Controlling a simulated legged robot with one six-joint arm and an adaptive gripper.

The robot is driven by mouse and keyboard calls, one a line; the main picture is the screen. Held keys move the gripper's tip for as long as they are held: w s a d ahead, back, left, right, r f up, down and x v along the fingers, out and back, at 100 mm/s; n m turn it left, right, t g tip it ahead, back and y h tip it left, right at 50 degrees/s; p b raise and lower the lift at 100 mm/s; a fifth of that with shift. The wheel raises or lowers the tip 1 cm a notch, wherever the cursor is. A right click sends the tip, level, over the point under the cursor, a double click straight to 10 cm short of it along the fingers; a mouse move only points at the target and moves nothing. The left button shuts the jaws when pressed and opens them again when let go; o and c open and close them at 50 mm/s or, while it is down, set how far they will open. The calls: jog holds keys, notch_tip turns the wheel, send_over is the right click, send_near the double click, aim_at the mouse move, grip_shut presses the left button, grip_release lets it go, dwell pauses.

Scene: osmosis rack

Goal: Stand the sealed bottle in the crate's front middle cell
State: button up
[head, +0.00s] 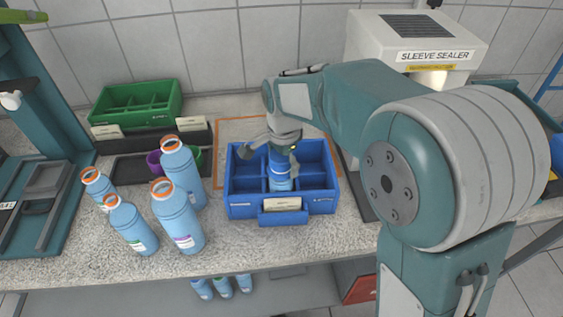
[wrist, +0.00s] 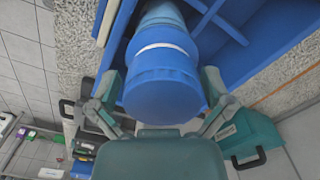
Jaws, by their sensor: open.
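The sealed bottle (head: 280,174) is blue, with a darker blue top. It stands in the blue crate (head: 240,209), in what looks like the front middle cell. Its base is hidden by the crate's front wall. The wrist view shows the bottle's blue cap (wrist: 162,88) and a white ring below it, close to the crate's dividers. My gripper (head: 270,142) is at the top of the bottle. In the wrist view its open fingers (wrist: 158,98) are spread on either side of the cap, with no clear grip on it.
Several blue bottles with orange rims (head: 178,217) stand left of the crate. A green crate (head: 136,103) is at the back left. The sleeve sealer (head: 420,35) stands at the back right. The crate's other cells look empty; a label holder (head: 283,204) is on its front.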

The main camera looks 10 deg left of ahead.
notch_tip(320, 180, up, 12)
jog(key=shift+a+f, duration=0.1)
jog(key=shift+a, duration=0.05)
dwell(0.3)
jog(key=shift+s+d+r, duration=0.1)
jog(key=shift+d+r, duration=0.15)
jog(key=shift+d, duration=0.05)
jog(key=s+d+r+n+t, duration=0.35)
jog(key=s+d, duration=0.45)
jog(key=d, duration=0.4)
jog(key=s+d+f+n+t, duration=0.2)
jog(key=s+d+f+n, duration=0.3)
jog(key=s+d, duration=0.3)
jog(key=s, duration=0.3)
jog(key=shift+s+d+n, duration=0.15)
jog(key=shift+d+n, duration=0.1)
jog(key=shift+n, duration=0.1)
